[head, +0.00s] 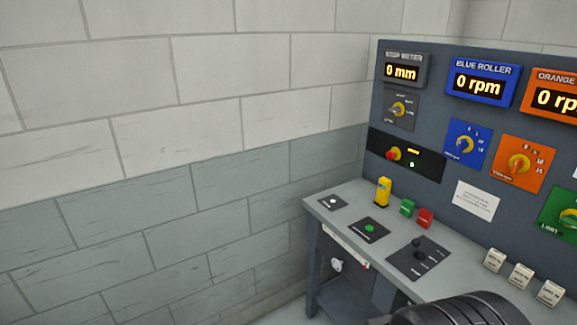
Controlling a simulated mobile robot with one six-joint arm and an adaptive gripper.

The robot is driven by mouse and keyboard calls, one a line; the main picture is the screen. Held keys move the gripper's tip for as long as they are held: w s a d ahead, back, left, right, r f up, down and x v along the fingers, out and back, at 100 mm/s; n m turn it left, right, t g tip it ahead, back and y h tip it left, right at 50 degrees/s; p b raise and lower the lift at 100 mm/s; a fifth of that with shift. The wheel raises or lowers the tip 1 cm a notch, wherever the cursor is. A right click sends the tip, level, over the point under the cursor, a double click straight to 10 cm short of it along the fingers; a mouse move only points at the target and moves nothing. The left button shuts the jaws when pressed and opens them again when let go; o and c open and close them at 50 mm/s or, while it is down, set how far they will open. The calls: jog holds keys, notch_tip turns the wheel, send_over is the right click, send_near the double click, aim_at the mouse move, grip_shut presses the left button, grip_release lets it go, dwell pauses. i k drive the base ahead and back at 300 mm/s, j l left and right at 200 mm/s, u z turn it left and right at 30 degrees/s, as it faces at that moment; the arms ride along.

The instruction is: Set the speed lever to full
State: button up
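A black lever with a round knob (418,243) stands on a dark square plate (404,262) on the desk, right of centre. The plate carries small pale labels that I cannot read at this size. The lever appears to stand near the far part of its plate, but its exact setting is hard to tell. A dark ribbed part of my own body shows at the bottom edge, below and right of the lever. No gripper fingers are in view.
The grey desk (345,221) also bears a yellow block (383,191), green (407,207) and red (426,217) pieces, a green button (370,229) and several white labelled blocks. An upright panel (435,110) behind has dials and displays reading 0. A brick wall is left.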

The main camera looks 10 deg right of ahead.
aim_at(416, 243)
jog(key=z, duration=1.1)
